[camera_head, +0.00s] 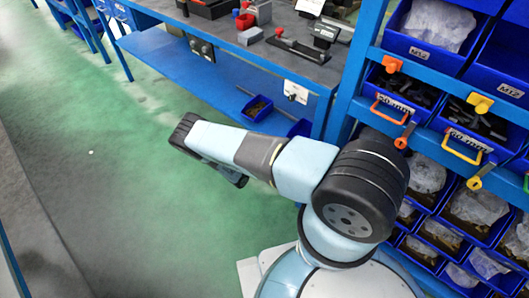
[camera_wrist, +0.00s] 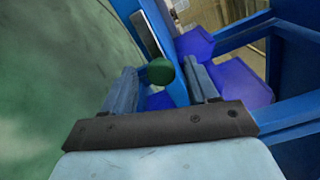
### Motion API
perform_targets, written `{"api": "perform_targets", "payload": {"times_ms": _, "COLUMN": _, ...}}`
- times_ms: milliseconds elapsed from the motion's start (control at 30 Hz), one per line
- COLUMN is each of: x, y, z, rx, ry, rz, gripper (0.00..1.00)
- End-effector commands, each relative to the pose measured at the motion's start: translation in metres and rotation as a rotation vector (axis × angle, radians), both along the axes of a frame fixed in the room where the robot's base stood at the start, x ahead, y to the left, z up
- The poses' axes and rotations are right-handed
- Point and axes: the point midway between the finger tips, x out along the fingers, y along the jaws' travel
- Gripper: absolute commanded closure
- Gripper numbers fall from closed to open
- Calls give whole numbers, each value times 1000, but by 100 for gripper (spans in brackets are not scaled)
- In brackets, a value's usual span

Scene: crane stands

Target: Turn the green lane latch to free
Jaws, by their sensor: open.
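A dark green rounded knob (camera_wrist: 160,71), which looks like part of the green lane latch, shows in the wrist view by a blue upright. My gripper (camera_wrist: 159,68) is open, with one finger to the left of the knob and one to the right. The knob appears between the fingertips. I cannot tell whether it lies level with them or beyond, and no contact is visible. The latch's lever and its position cannot be made out.
A blue rack at right holds bins with an orange handle (camera_head: 389,110) and a yellow handle (camera_head: 461,146). A blue-framed workbench (camera_head: 225,70) with tools stands at the back. A white plate (camera_head: 296,91) hangs on its front. The green floor (camera_head: 120,190) at left is clear.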

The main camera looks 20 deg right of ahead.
Motion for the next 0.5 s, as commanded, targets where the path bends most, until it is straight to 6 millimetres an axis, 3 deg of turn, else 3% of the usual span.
{"api": "perform_targets", "payload": {"times_ms": 167, "x": -9, "y": 15, "z": 0, "rx": 0, "ry": 0, "rz": 2, "gripper": 42}}
{"api": "perform_targets", "payload": {"times_ms": 500, "x": -47, "y": 70, "z": -1, "rx": 0, "ry": 1, "rz": 3, "gripper": 42}}
